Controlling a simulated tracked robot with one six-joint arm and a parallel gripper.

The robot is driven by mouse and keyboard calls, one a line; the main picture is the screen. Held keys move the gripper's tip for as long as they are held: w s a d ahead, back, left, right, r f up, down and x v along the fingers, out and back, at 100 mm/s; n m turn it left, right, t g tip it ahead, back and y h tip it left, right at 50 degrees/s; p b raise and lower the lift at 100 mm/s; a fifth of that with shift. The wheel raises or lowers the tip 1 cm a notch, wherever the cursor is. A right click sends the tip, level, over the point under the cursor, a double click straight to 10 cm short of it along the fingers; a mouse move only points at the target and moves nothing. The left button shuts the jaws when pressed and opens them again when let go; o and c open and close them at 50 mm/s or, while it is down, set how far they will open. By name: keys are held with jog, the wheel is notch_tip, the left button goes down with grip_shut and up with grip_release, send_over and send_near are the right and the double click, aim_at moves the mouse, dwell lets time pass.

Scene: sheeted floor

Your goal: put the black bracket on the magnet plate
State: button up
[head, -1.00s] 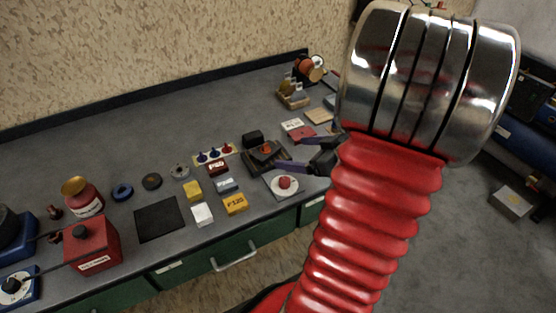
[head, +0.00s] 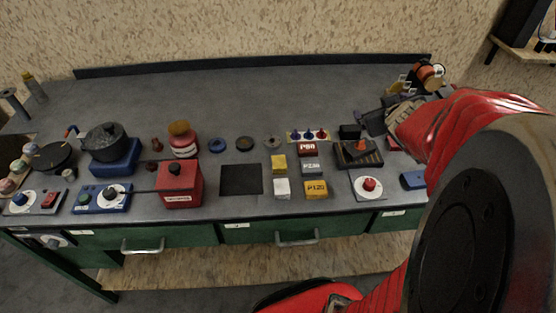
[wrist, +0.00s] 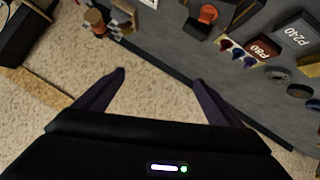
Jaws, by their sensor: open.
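My gripper (wrist: 160,78) is open and empty in the wrist view, its two dark fingers spread over the wall and the bench's back edge. In the head view my gripper (head: 372,122) is at the right of the bench, partly hidden by my arm. A small black block-like piece (head: 349,132), perhaps the black bracket, lies just left of it; its shape is unclear. A flat black square (head: 240,179), which may be the magnet plate, lies bare near the front middle. I cannot tell either identity for certain.
A dark tray with an orange knob (head: 361,146) lies beside the black piece. Yellow, white, grey and red blocks (head: 315,188) stand between it and the square. A red box (head: 180,185) stands left of the square.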

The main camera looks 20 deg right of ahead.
jog(key=s+a+g+y, duration=0.1)
jog(key=s+a, duration=0.3)
jog(key=a, duration=0.6)
jog(key=s+a+g+y, duration=0.2)
jog(key=s+a, duration=0.3)
jog(key=a, duration=0.5)
jog(key=s+a+g+y, duration=0.2)
jog(key=s+a+y, duration=0.1)
jog(key=a, duration=0.8)
jog(key=shift+s, duration=0.85)
jog(key=shift+f, duration=0.1)
